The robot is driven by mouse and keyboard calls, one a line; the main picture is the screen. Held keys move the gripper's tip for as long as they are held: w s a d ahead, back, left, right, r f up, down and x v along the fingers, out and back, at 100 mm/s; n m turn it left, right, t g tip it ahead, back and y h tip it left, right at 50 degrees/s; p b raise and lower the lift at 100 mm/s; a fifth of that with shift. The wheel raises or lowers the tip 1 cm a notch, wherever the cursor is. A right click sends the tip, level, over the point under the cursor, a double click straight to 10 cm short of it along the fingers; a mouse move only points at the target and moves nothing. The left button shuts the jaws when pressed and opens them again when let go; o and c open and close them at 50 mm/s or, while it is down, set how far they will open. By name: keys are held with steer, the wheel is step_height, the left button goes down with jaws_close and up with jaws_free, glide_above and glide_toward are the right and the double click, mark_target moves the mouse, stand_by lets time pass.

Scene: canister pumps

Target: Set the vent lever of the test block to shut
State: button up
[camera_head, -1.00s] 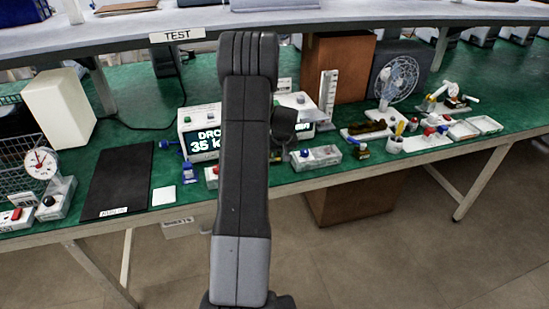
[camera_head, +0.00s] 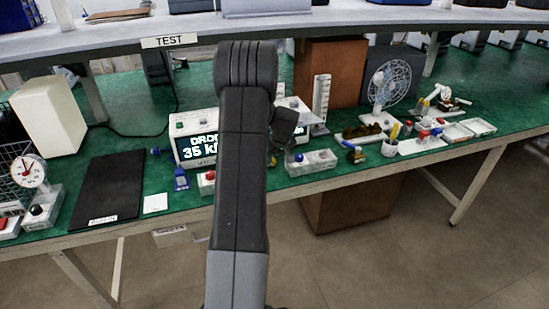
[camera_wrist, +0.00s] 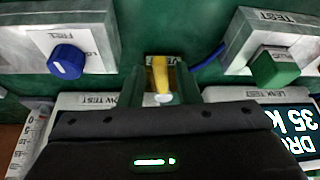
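The yellow vent lever (camera_wrist: 161,76) shows in the wrist view on the test block, partly covered by the gripper body. It runs lengthwise from a small white label to a pale round end. The label (camera_wrist: 162,60) is mostly cut off, so its words cannot be read in full. My gripper (camera_wrist: 162,84) has a dark finger on each side of the lever, and a slim gap seems to show beside it. Whether a finger touches it is unclear. In the head view my arm hides the lever and the gripper tips. The lit display (camera_head: 203,147) reads "35" with cut-off letters.
In the wrist view a blue knob (camera_wrist: 67,62) marked FREE sits left and a green button (camera_wrist: 275,67) sits right. A shelf (camera_head: 120,35) crosses above.

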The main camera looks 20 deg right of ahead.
steer(key=shift+o, duration=0.3)
steer(key=b+v, duration=0.1)
steer(key=v, duration=1.3)
steer(key=shift+w, duration=0.15)
